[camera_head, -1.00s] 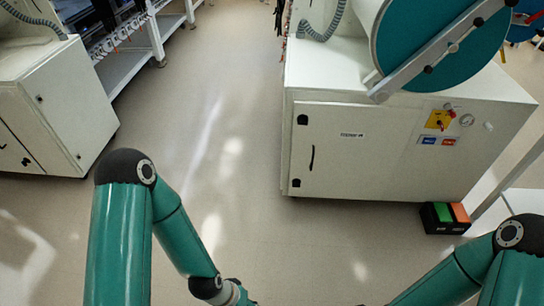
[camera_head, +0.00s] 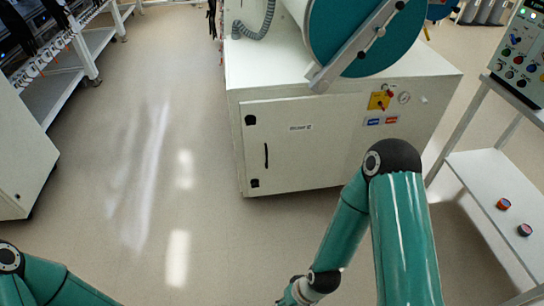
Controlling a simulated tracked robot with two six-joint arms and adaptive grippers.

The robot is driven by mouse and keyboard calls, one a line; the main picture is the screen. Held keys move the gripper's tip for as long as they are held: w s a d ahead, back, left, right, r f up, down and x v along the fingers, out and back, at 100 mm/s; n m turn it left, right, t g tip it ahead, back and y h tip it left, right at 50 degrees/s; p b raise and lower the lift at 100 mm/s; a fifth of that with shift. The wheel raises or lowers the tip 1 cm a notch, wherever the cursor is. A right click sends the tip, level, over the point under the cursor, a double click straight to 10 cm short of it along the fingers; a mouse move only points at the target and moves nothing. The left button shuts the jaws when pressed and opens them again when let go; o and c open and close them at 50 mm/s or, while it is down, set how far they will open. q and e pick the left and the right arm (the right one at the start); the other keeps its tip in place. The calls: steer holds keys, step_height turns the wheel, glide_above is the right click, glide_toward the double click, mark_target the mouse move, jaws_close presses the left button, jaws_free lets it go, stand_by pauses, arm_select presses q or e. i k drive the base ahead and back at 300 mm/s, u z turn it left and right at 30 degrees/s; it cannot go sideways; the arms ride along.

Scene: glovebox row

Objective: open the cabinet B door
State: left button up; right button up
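A white cabinet (camera_head: 340,103) under a teal-fronted drum stands right of centre. Its front door (camera_head: 300,155) looks shut, with a dark upright handle (camera_head: 266,155) towards the left and dark fittings at its left corners. A small label (camera_head: 300,127) sits high on the door; I cannot read its letter surely. My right arm crosses in front of the cabinet's lower right and hides part of it; its gripper is below the picture. Only a piece of my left arm shows at the bottom left, and its gripper is out of view.
Another white cabinet (camera_head: 25,160) stands at the left edge, with a shelf rack (camera_head: 60,90) behind it. A white stand (camera_head: 500,205) with a control panel (camera_head: 522,55) is at the right. The floor between the two cabinets is clear.

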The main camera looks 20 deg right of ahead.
mark_target(300, 144)
steer(key=u, duration=0.1)
steer(key=i, duration=1)
steer(key=z, duration=0.1)
